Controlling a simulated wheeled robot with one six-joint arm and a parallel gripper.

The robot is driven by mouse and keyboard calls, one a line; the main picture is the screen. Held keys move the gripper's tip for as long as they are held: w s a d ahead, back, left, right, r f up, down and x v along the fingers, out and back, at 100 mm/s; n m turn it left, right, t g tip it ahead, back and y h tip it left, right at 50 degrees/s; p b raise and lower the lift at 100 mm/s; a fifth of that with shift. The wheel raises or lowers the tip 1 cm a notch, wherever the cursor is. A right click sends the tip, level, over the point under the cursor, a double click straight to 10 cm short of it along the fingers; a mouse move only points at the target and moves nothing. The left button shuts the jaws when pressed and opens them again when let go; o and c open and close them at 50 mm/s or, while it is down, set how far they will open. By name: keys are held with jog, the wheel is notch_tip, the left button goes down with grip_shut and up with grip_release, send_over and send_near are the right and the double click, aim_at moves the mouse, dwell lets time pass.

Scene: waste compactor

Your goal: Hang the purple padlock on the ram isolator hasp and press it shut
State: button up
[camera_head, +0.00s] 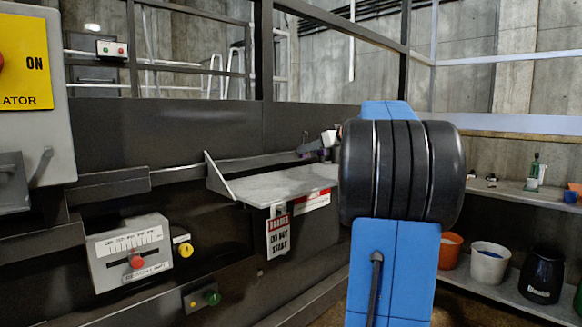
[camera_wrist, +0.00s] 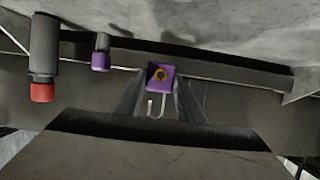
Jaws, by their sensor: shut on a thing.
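The purple padlock (camera_wrist: 161,78) is held between the fingers of my gripper (camera_wrist: 160,95) in the wrist view. A round brass-coloured spot shows on its body, and its pale shackle (camera_wrist: 155,106) points toward the bottom of the picture. In the head view my gripper (camera_head: 325,145) is above the far part of the grey shelf, partly hidden by my arm; only a bit of purple shows there. The grey isolator box (camera_head: 58,130) with a yellow "ON" plate (camera_head: 22,60) stands at the left edge, cut off and well apart from my gripper. I cannot make out the hasp clearly.
A grey shelf (camera_head: 280,185) projects from the dark machine, with a danger tag (camera_head: 279,235) hanging below it. Buckets (camera_head: 490,263) stand at right. The wrist view shows red-ended (camera_wrist: 42,90) and purple-ended (camera_wrist: 101,58) cylinders nearby.

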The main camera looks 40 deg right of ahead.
jog(key=shift+f, duration=2.25)
